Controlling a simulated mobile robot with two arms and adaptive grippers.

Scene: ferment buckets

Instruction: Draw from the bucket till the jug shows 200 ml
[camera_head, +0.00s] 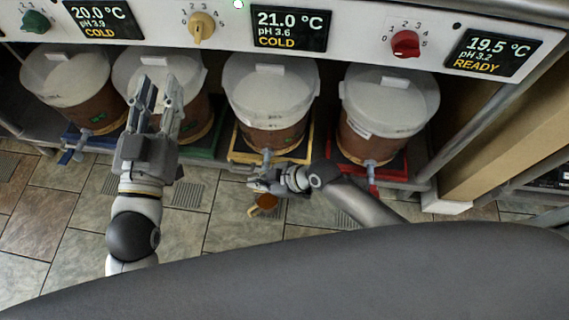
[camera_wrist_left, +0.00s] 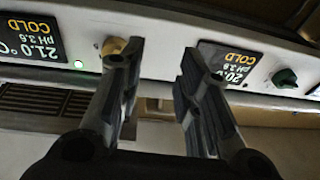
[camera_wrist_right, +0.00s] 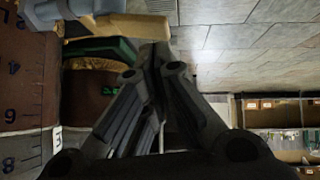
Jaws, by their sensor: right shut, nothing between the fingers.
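Several white-lidded buckets stand in a row under the control panel in the head view. The bucket over the yellow tray (camera_head: 270,98) has a tap (camera_head: 266,156) at its front. A small jug with orange-brown contents (camera_head: 267,201) is below that tap, partly hidden by my right gripper; its level marks are too small to read. My right gripper (camera_head: 256,184) is shut and empty, just below and in front of the tap; its fingers also meet in the right wrist view (camera_wrist_right: 160,62). My left gripper (camera_head: 158,92) is open and empty, raised before the second bucket from the left.
The panel carries displays reading 20.0 °C COLD (camera_head: 101,20), 21.0 °C COLD (camera_head: 291,28) and 19.5 °C READY (camera_head: 492,52). Green (camera_head: 35,22), yellow (camera_head: 201,27) and red (camera_head: 405,43) knobs sit on it. The tiled floor (camera_head: 65,215) in front is mostly clear.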

